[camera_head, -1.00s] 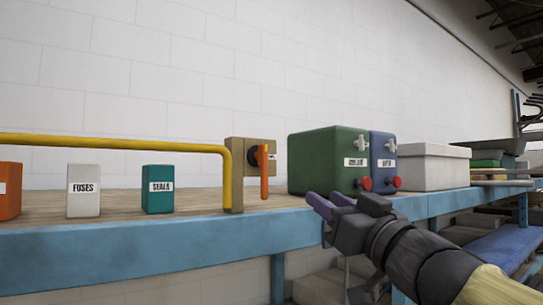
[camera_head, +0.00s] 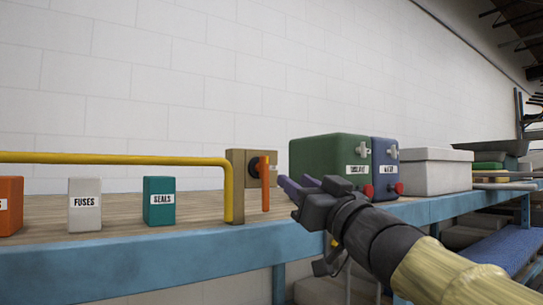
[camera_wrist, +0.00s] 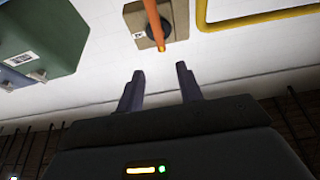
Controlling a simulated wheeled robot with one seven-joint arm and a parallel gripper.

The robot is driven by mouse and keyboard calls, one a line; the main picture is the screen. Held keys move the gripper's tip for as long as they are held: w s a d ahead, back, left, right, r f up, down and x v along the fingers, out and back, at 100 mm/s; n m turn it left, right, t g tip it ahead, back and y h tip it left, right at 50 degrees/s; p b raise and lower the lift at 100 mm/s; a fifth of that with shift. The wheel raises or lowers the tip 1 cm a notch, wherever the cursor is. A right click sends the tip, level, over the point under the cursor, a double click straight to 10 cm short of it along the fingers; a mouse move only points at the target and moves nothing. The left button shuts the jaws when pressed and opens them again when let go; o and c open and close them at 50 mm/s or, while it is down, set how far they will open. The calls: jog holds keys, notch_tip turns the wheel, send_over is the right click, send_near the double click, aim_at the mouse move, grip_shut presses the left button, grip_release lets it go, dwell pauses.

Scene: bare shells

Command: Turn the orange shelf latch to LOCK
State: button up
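The orange latch handle (camera_head: 265,183) hangs about vertical from a dark round pivot on a tan mounting block (camera_head: 238,190) at the shelf's front edge. My gripper (camera_head: 295,188) is just right of the handle in the head view, in front of the green box, and apart from the latch. In the wrist view my gripper (camera_wrist: 160,85) has its two fingers spread with nothing between them. The handle (camera_wrist: 153,22) and block (camera_wrist: 178,15) show beyond the fingertips, at the top of that view. A small label on the block is too small to read.
A yellow rail (camera_head: 110,158) runs left from beside the block. Orange, white "FUSES" (camera_head: 85,205) and teal "SEALS" (camera_head: 159,201) boxes stand left. Green (camera_head: 318,160) and blue boxes with red knobs and a grey bin (camera_head: 435,172) stand right. The blue shelf edge (camera_head: 130,260) runs below.

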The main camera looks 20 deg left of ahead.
aim_at(267, 162)
jog(key=p+x, duration=0.4)
jog(key=x, duration=0.6)
jog(key=shift+s+a+r, duration=0.1)
jog(key=shift+s, duration=0.05)
jog(key=shift+w+a, duration=0.2)
jog(key=shift+w, duration=0.05)
jog(key=shift+s, duration=0.1)
grip_shut()
